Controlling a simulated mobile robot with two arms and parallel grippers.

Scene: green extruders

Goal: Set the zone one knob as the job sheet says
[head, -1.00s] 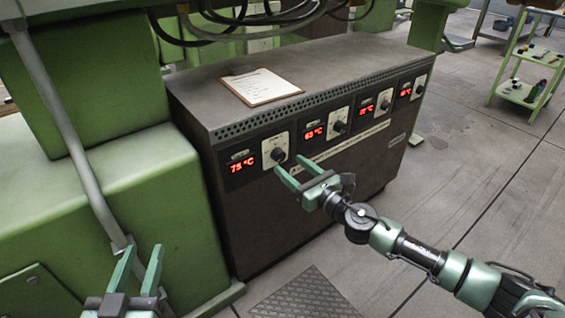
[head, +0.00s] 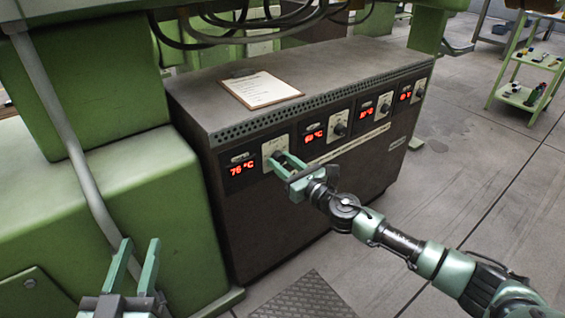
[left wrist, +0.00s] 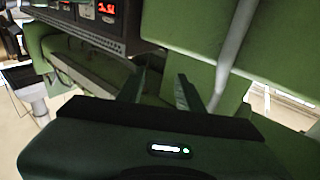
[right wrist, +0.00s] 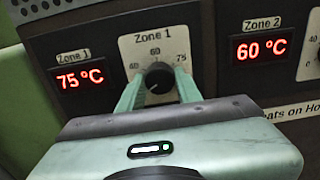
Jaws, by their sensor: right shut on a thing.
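The zone one knob (right wrist: 158,76) is a dark round knob on a pale plate marked 40, 60 and 75. Its pointer is hard to read. The Zone 1 display (right wrist: 80,78) beside it shows 75 °C in red in the right wrist view. My right gripper (head: 278,157) is shut on this knob, one finger on each side. The job sheet (head: 260,89) is a white page on a board on top of the dark cabinet (head: 340,72); its text is too small to read. My left gripper (head: 140,247) is open and empty at the lower left, away from the cabinet.
Zone 2 (right wrist: 262,49), showing 60 °C, and further zone panels run to the right along the cabinet front. Green machine housing (head: 110,190) stands close on the left. Cables (head: 240,30) hang above the cabinet. Floor (head: 465,180) is open to the right.

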